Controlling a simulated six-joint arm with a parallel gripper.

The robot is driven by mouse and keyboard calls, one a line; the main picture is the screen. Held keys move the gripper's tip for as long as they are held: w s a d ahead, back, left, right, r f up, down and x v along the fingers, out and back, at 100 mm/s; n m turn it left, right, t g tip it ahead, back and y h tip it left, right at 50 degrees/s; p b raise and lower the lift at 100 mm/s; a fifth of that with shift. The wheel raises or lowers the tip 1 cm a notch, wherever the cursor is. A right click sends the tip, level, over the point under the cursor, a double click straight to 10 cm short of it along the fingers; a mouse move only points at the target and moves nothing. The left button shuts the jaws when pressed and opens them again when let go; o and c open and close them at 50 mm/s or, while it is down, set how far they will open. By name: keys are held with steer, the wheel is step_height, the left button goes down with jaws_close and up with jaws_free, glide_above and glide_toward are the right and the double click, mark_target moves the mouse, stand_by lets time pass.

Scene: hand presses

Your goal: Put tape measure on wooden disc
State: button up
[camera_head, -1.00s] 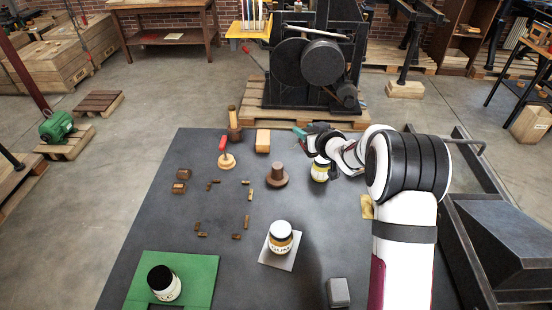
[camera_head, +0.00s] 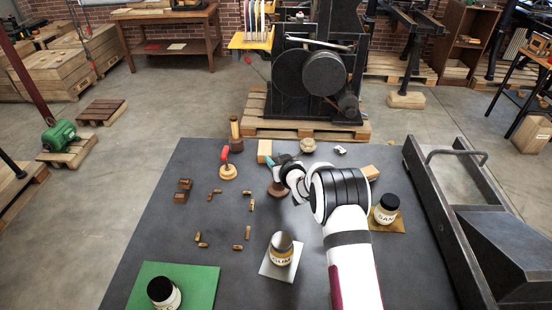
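My gripper (camera_head: 277,163) is above the far middle of the table, left of my arm. A small teal thing (camera_head: 268,160) shows at its tip and may be the tape measure, but it is too small to be sure. Whether the fingers are closed on it cannot be made out. Just below the gripper, a brown round wooden piece (camera_head: 274,189) is partly hidden by my arm. I cannot tell which round piece is the wooden disc.
A pale block (camera_head: 264,150), a beige lump (camera_head: 307,146) and a small white thing (camera_head: 340,149) stand near the far edge. Small wooden pieces lie at left.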

steer(key=o, duration=0.3)
steer(key=shift+o, duration=0.2)
steer(key=shift+r, duration=0.1)
